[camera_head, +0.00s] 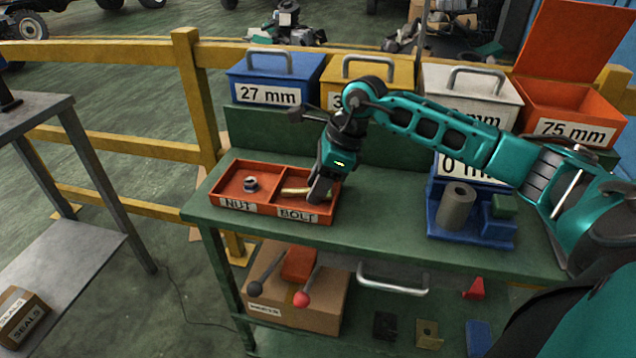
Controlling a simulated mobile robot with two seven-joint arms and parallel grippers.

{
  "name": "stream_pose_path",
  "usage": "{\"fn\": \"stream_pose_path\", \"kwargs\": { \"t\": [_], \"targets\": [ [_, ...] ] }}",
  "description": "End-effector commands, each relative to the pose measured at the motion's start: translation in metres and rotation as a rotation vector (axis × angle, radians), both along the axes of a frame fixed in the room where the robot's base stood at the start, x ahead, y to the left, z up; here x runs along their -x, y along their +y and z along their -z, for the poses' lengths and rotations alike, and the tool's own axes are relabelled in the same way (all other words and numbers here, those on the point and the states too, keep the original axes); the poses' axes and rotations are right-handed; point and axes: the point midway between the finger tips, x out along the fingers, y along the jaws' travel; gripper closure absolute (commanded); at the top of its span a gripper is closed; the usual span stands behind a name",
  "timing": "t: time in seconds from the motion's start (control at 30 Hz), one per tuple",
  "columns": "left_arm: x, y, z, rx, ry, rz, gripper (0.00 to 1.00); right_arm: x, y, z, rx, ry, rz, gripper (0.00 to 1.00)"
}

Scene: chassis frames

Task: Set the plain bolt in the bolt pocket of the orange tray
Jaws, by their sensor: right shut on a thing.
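The orange tray (221,192) lies on the green bench, with a NUT label on its left pocket and a BOLT label on its right pocket. A grey nut (251,184) sits in the nut pocket. My right gripper (317,194) points down into the bolt pocket. It is shut on a brass-coloured bolt (295,191), which lies roughly level in or just above that pocket. The fingers hide the bolt's right end, and I cannot tell whether it touches the pocket floor. My left gripper is not in view.
Labelled bins, blue (277,76), yellow (392,72), white (470,92) and orange (566,103), stand along the back. A blue holder (470,232) with a grey cylinder (456,206) stands on the right. The bench (375,215) is clear between tray and holder.

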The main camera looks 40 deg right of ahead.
Motion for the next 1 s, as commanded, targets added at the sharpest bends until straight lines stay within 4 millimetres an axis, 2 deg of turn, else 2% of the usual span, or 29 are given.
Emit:
{"fn": "stream_pose_path", "kwargs": {
  "t": [0.2, 0.23, 0.47, 0.8, 1.0],
  "targets": [
    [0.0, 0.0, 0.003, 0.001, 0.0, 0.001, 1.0, 0.0, 0.0, 0.003, 0.0, -0.001, 0.0, 1.0],
    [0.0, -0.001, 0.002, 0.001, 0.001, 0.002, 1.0, 0.0, 0.0, 0.002, 0.001, -0.001, 0.0, 0.59],
    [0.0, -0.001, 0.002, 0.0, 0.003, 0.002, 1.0, 0.0, 0.0, 0.001, 0.0, 0.0, 0.0, 0.37],
    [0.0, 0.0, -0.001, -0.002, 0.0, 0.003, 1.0, 0.0, -0.001, -0.004, 0.001, -0.001, 0.001, 0.36],
    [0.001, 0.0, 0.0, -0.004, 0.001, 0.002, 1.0, 0.007, -0.013, -0.036, 0.003, -0.004, 0.001, 0.36]
  ]
}}
